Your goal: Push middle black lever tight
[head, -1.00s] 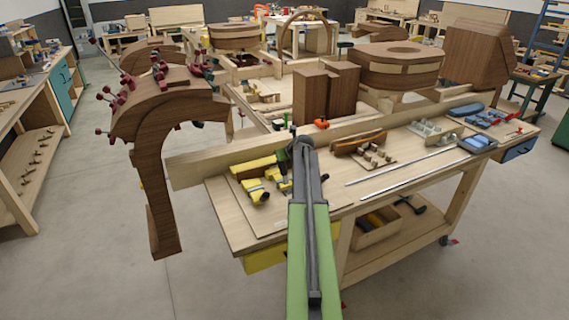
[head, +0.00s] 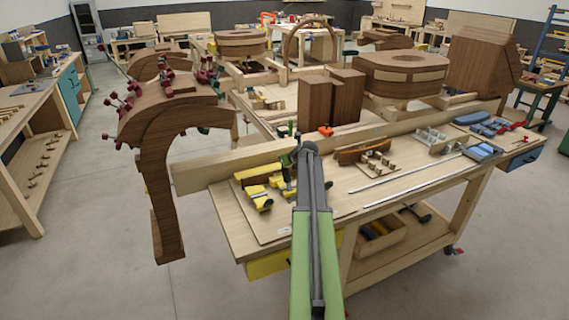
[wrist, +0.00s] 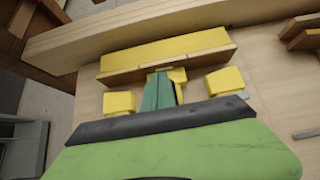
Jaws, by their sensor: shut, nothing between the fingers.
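A yellow clamp set lies on the bench top. In the wrist view it shows as a long yellow bar (wrist: 165,52) against a brown wood strip (wrist: 165,66), with a yellow block at the left (wrist: 119,102) and another at the right (wrist: 226,80). A middle yellow piece (wrist: 179,75) is partly hidden behind my gripper (wrist: 158,80). My teal fingers are shut and empty, at the middle piece; I cannot tell whether they touch it. In the head view the yellow clamps (head: 259,197) lie left of my arm. I cannot make out a black lever.
The wooden workbench (head: 225,222) carries a long upright board (head: 215,172) behind the clamps. A brown wood handle tool (head: 359,150), metal rods (head: 410,180) and blue boxes (head: 483,151) lie to the right. A curved wooden form (head: 165,190) with red clamps stands at the left.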

